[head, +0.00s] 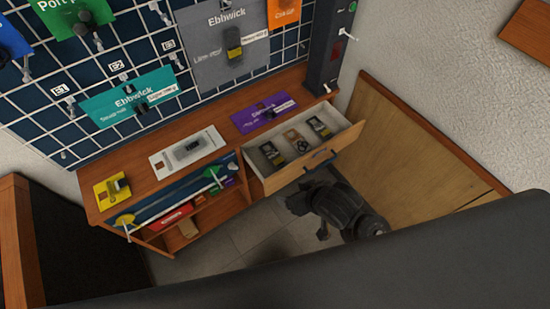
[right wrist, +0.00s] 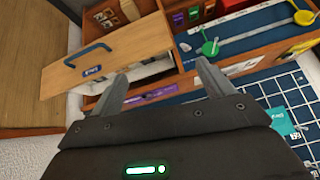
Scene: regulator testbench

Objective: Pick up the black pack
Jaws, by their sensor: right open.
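Several small dark packs lie in the open drawer (head: 255,157) in the head view. One dark pack with a yellow mark (head: 272,153) is at the left, and another (head: 319,126) is at the right. I cannot tell which is the black pack. A lighter brown-and-grey piece (head: 295,138) lies between them. My right gripper (head: 315,188) is open and empty, outside the drawer on its handle side. In the right wrist view its fingers (right wrist: 165,80) are spread, apart from the drawer front (right wrist: 110,62). My left gripper is not in view.
The drawer has a blue handle (head: 319,158) close to my right gripper. A grey device on a white plate (head: 188,150), a yellow plate (head: 104,196) and a purple card (head: 263,113) lie on the wooden bench top. A wire grid panel with cards stands behind. The floor is clear.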

